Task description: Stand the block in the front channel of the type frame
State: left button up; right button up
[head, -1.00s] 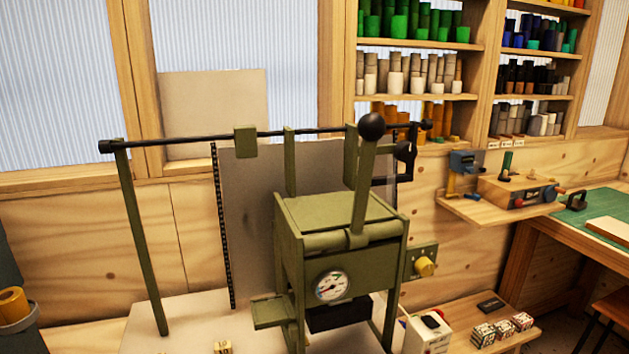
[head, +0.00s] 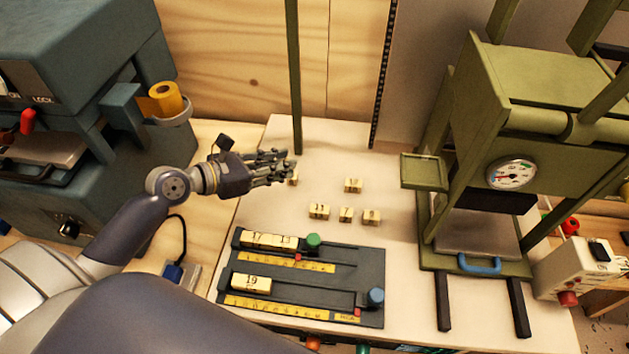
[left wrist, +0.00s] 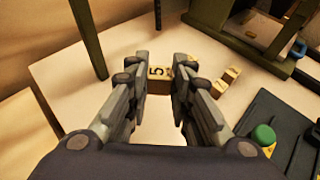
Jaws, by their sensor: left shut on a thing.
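My left gripper (head: 290,168) is shut on a cream block (head: 294,181), over the pale bench behind the type frame. In the left wrist view, the block (left wrist: 157,73) sits between the fingertips (left wrist: 160,84) and shows a dark "5"; the fingers hide part of it. The dark type frame (head: 372,270) lies at the front of the bench. Its back channel holds blocks (head: 268,240) at the left, by a green knob (head: 313,240). Its front channel holds a block (head: 251,283) at the left, with open space towards the blue knob (head: 376,297). My right gripper is out of view.
Several loose blocks (head: 346,215) lie behind the frame. A green upright post (head: 295,90) rises behind the gripper. An olive press (head: 480,180) stands at the right and a dark blue-grey machine (head: 80,80) at the left.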

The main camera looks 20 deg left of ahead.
pick_arm(q)
notch_tip(320, 180, down, 2)
jog(key=a, duration=0.1)
jog(key=b, duration=0.2)
send_over(282, 199)
notch_tip(282, 199, down, 5)
jog(key=shift+s+r, duration=0.1)
notch_tip(282, 199, down, 4)
jog(key=shift+a+r+b, duration=0.1)
jog(key=shift+b, duration=0.2)
jog(key=o, duration=0.7)
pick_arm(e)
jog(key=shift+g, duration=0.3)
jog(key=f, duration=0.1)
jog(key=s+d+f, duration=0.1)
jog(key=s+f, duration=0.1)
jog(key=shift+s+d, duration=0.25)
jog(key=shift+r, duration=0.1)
